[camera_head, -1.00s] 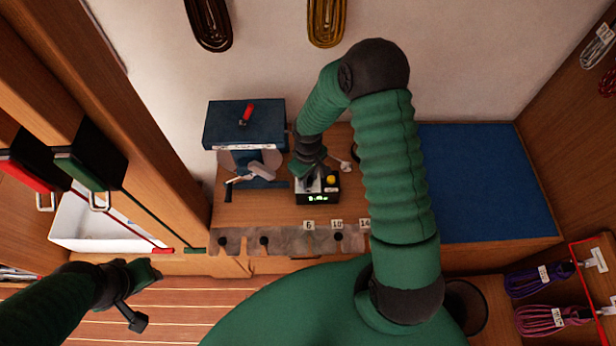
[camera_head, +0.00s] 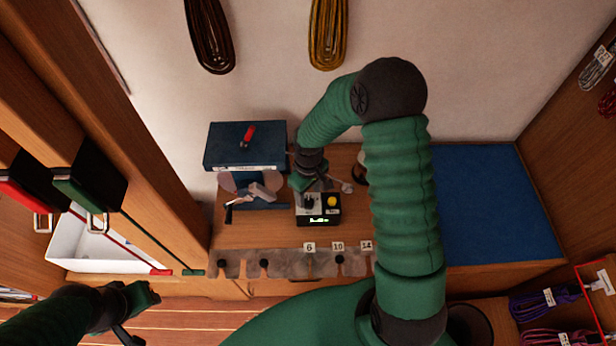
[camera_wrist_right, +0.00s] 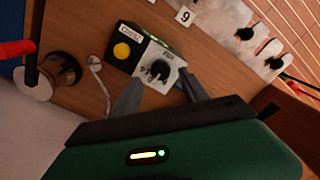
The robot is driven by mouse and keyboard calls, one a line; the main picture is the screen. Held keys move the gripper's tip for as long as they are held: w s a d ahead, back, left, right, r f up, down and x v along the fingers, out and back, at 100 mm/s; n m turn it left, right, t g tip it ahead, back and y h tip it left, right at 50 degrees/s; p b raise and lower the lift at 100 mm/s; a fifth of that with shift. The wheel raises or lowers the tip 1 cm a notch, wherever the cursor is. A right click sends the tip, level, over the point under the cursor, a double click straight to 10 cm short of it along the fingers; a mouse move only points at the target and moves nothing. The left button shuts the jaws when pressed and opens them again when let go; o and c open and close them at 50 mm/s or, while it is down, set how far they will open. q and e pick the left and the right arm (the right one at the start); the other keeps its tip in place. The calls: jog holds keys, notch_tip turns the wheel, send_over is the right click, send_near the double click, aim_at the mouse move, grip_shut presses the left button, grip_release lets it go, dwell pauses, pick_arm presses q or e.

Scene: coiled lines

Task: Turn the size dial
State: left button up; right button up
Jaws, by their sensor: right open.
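The size dial is a black knob (camera_head: 309,202) on a pale plate atop a small dark box (camera_head: 318,222) with a lit green display. In the right wrist view, the dial (camera_wrist_right: 160,70) has markings around it, partly readable. My right gripper (camera_wrist_right: 161,84) is open, with one finger at each side of the dial's near side; I cannot tell whether they touch it. In the head view my right gripper (camera_head: 310,186) is just behind the dial, its fingers partly hidden. My left gripper (camera_head: 140,310) is low at the left, away from the box; its jaw opening is unclear.
A yellow button (camera_head: 332,202) sits beside the dial. A blue machine (camera_head: 245,146) stands at the left, a blue mat (camera_head: 490,205) lies right. Numbered tags (camera_head: 310,247) and dark pegs line the bench's front edge. A white bin (camera_head: 85,250) is far left.

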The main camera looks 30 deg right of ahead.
aim_at(308, 200)
notch_tip(308, 200, up, 13)
jog(key=b, duration=0.1)
jog(key=shift+w, duration=0.1)
